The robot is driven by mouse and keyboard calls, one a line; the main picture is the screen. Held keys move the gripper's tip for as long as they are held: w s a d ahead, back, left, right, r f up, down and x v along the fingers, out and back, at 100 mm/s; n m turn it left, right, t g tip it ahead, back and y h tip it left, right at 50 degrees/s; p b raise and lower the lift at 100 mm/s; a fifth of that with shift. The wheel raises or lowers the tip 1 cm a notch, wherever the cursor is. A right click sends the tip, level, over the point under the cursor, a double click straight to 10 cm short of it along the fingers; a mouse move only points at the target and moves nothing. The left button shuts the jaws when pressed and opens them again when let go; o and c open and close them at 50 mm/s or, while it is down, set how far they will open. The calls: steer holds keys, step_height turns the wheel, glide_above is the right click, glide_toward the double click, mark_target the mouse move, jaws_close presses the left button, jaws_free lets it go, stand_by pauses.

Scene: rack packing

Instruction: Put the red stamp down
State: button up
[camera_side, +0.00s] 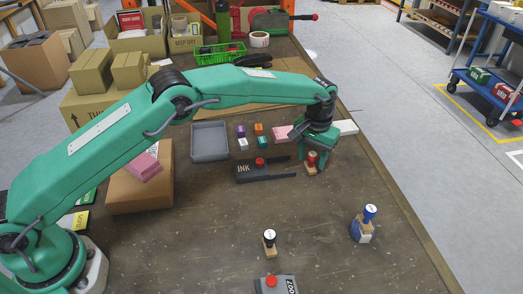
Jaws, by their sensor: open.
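The red stamp (311,159) stands upright on the table, with a red top and a wooden base. It is just right of the dark ink pad (262,171) marked INK. My gripper (317,157) is directly above and around the top of the red stamp, and its jaws are open. The near side of the stamp shows; its far side is hidden by the gripper. Its base seems to rest on the table.
A grey tray (210,142) and several small coloured blocks (259,129) lie behind the ink pad. A cardboard box (140,190) is at left. The table's right middle is clear.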

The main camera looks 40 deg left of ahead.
mark_target(311, 153)
step_height(311, 153, up, 12)
steer(key=shift+r, duration=0.15)
stand_by(0.6)
stand_by(0.4)
steer(key=s+a+r+t, duration=0.3)
steer(key=s+a+r, duration=1.2)
steer(key=a+r, duration=0.2)
steer(key=s+a+f+t, duration=0.1)
steer(key=s+a+f, duration=0.1)
steer(key=s, duration=0.5)
steer(key=s+a+f, duration=0.2)
steer(key=s+a, duration=0.2)
steer(key=s, duration=0.3)
steer(key=s+a+f+t, duration=0.1)
steer(key=s+a+f, duration=0.1)
steer(key=s, duration=0.5)
steer(key=shift+s+a+f+t, duration=0.3)
steer(key=shift+a+f, duration=0.1)
steer(key=shift+f, duration=0.2)
